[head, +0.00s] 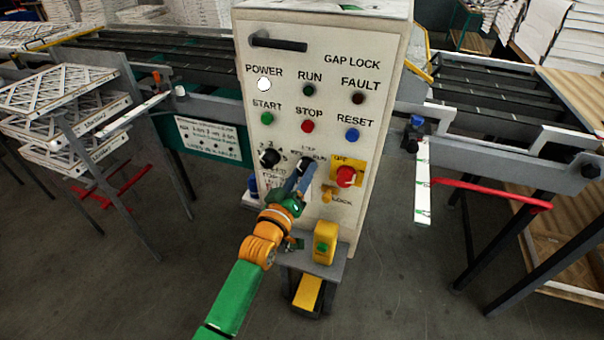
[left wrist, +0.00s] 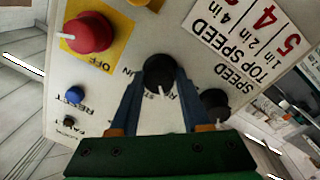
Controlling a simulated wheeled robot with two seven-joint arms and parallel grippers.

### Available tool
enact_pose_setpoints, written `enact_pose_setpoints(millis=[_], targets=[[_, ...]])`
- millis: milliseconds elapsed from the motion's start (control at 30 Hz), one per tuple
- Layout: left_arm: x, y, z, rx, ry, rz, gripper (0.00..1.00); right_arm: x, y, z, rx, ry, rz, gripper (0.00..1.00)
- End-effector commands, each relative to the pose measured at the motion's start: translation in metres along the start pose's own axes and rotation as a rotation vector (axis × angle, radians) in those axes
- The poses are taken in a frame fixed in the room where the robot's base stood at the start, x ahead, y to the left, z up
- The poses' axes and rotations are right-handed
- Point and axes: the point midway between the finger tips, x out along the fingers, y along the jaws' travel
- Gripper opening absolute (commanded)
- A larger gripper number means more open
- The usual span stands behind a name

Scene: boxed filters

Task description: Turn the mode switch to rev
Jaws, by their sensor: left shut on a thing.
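The mode switch is a black round knob (head: 306,164) on the front of the white control cabinet, between the speed knob and the red off button. In the left wrist view the knob (left wrist: 158,71) sits between my finger tips, with a white pointer line directed toward the gripper base. Small labels around it, including run, are partly covered by the fingers. I cannot tell exactly which label the pointer meets. My left gripper (head: 305,171) reaches up from below and is shut on the knob (left wrist: 155,80). My right gripper is not in view.
Close by are the speed knob (head: 269,158), the red off button (head: 345,176) on a yellow plate and a yellow lock tab (head: 327,194). Above are start (head: 267,118), stop (head: 307,126) and reset (head: 352,134) buttons. A yellow box (head: 325,243) stands below.

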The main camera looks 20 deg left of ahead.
Motion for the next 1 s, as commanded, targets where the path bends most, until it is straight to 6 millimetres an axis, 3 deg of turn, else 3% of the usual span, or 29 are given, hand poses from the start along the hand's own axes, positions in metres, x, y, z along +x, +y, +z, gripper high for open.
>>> enact_pose_setpoints(millis=[233,267,367,667,1000], targets=[[0.001,0.002,-0.003,-0.002,0.008,0.005,0.0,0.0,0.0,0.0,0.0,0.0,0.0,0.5],[0.001,0.002,-0.003,-0.002,0.008,0.005,0.52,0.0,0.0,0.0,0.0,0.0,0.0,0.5],[0.001,0.002,-0.002,-0.002,0.006,0.004,0.77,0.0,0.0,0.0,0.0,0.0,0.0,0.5],[-0.002,0.001,-0.001,-0.001,0.002,0.002,0.77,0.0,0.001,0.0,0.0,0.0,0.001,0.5],[-0.063,-0.001,0.001,0.0,0.002,0.002,0.77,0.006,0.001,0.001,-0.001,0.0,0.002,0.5]])
